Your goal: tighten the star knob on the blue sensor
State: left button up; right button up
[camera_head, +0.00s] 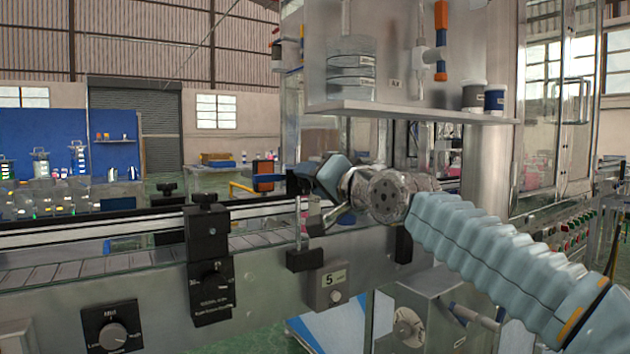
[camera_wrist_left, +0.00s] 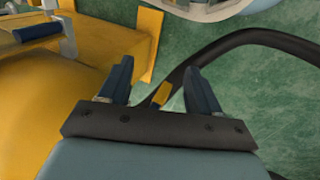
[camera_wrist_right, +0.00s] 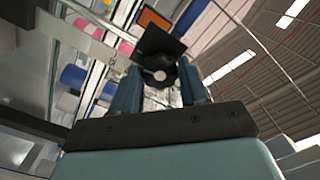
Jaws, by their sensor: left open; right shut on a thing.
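The knob is hidden in the head view. My left gripper (camera_wrist_left: 158,75) is open and empty over the green floor, outside the head view.
The conveyor (camera_head: 100,262) runs across the front, with a black clamp bracket (camera_head: 207,235) on its near rail. A shelf (camera_head: 410,112) with containers hangs above my right arm. A yellow machine (camera_wrist_left: 75,110) and a black hose (camera_wrist_left: 260,38) are close to my left gripper.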

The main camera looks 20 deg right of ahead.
jog(key=shift+r+m, duration=0.1)
jog(key=shift+m, duration=0.9)
jog(key=o, duration=1.1)
jog(key=shift+c, duration=0.2)
jog(key=s+d+b, duration=0.2)
jog(key=s, duration=1.1)
jog(key=shift+s, duration=0.35)
